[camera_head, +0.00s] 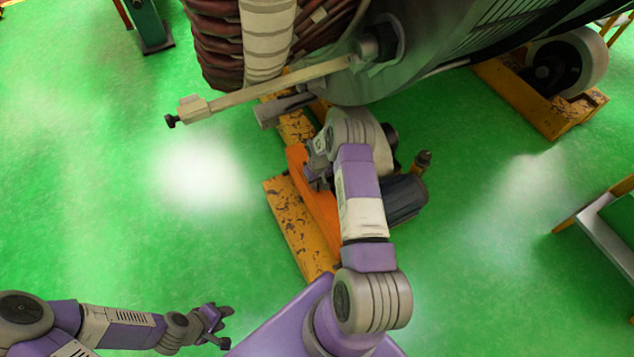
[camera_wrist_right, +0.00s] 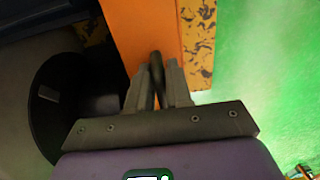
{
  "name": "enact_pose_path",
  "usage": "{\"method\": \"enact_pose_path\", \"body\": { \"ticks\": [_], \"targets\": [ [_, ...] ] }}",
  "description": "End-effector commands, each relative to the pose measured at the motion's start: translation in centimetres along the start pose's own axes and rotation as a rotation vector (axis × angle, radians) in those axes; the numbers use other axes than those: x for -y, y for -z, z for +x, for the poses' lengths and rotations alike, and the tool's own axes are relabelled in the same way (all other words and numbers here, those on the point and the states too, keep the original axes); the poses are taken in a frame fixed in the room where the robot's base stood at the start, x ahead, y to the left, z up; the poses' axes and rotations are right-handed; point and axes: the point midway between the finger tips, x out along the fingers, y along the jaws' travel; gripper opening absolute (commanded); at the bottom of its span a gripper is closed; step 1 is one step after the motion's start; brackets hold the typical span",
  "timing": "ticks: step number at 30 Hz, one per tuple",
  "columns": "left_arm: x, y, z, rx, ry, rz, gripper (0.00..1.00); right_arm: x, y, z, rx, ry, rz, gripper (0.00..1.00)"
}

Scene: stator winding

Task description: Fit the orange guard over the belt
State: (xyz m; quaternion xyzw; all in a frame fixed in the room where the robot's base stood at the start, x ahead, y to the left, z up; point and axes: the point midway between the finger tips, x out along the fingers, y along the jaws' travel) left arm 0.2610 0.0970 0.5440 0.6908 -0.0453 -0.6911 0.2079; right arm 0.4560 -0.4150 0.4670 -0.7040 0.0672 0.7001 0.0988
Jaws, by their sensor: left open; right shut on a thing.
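The orange guard (camera_head: 322,212) stands beside a yellow beam in the head view, partly hidden behind my right arm. In the right wrist view the guard (camera_wrist_right: 143,30) is a flat orange face with a dark handle (camera_wrist_right: 156,66) on it. My right gripper (camera_wrist_right: 155,82) is shut on that handle, with a finger on each side. In the head view my right gripper (camera_head: 316,172) is at the guard's upper part. My left gripper (camera_head: 220,326) is open and empty over the floor at lower left. The belt cannot be made out; the guard and my arm cover that area.
A dark motor (camera_head: 405,198) sits right of my right forearm. Worn yellow beams (camera_head: 290,225) lie under the guard. The large machine drum (camera_head: 400,75) and a pale bar (camera_head: 260,95) overhang above. A table (camera_head: 612,235) stands at right.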

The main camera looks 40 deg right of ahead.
Motion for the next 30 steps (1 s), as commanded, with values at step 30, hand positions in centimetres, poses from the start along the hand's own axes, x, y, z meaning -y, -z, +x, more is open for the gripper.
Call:
{"method": "enact_pose_path", "body": {
  "ticks": [30],
  "targets": [
    [0.0,0.0,0.0,0.0,0.0,0.0,0.4,-0.1,0.2,1.2,-0.004,-0.001,0.0,0.0]
  ]
}}
